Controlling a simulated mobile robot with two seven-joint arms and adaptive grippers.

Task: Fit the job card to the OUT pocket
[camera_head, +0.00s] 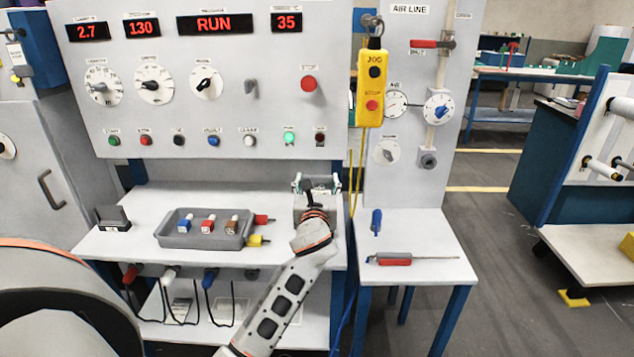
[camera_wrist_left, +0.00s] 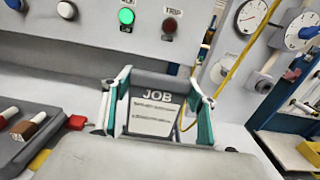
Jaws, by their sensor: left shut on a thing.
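The job card (camera_wrist_left: 154,109) shows in the left wrist view, with a dark header marked JOB and a white printed face. My left gripper (camera_head: 318,184) is at the right end of the white bench top. Its teal-lined fingers stand on either side of the card in the left wrist view (camera_wrist_left: 160,100), shut on it. In the head view the gripper and wrist mostly hide the card. A small dark holder (camera_head: 113,217) with a label too small to read stands at the bench's left end. I cannot make out a pocket marked OUT. My right gripper is not in view.
A grey tray (camera_head: 176,241) with several coloured pieces sits between the holder and my left arm. The control panel (camera_head: 175,105) rises behind the bench. A yellow pendant (camera_head: 370,88) hangs to the right.

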